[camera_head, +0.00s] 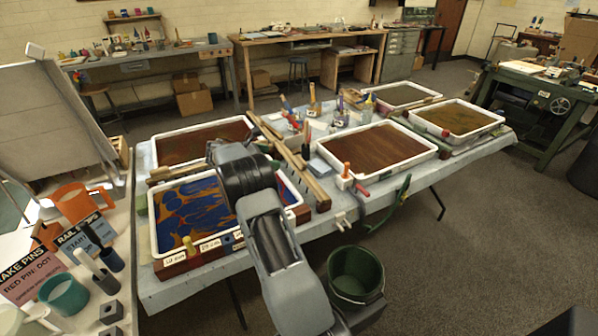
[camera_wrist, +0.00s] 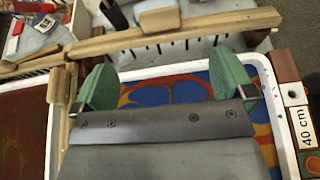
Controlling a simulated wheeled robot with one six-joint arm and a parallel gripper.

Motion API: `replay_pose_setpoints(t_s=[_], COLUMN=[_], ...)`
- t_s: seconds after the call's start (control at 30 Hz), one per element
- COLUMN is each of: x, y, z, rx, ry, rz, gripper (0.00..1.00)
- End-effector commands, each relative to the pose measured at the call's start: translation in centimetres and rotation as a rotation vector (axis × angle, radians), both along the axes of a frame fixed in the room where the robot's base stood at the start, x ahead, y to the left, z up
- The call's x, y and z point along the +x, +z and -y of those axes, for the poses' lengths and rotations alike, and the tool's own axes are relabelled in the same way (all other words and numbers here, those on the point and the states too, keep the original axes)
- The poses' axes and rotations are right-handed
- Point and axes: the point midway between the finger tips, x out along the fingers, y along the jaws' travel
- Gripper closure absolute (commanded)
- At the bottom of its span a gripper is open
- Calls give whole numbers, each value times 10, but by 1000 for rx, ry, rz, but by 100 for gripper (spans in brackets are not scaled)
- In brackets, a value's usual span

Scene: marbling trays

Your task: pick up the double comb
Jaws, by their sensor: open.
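A pale wooden bar (camera_wrist: 215,27) with a row of dark teeth along its near side lies across the top of the wrist view. It looks like the double comb, with a wooden block at its middle. In the head view a pair of long wooden bars (camera_head: 291,157), likely the same thing, lies between the trays. My gripper (camera_wrist: 163,80) is open and empty, its green fingers spread wide over the blue-and-orange tray's edge, short of the toothed bar. In the head view my arm hides the gripper and part of that tray.
The blue-and-orange marbled tray (camera_head: 154,236) is beneath my arm. A brown tray (camera_head: 436,152) lies to the right, another brown tray (camera_head: 153,148) behind. Jars and brushes crowd the middle of the table. A "40 cm" label (camera_wrist: 302,127) sits by the tray's wooden edge.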

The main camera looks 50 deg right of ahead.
Motion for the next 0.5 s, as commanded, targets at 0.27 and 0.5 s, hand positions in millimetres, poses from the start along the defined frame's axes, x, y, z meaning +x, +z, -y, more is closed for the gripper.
replay_pose_setpoints(t_s=[0.27,0.5], x=[-13,-21], y=[-21,-32], z=[45,70], rx=[-7,-6], ry=[0,1], rz=[-16,-14], gripper=[0,0])
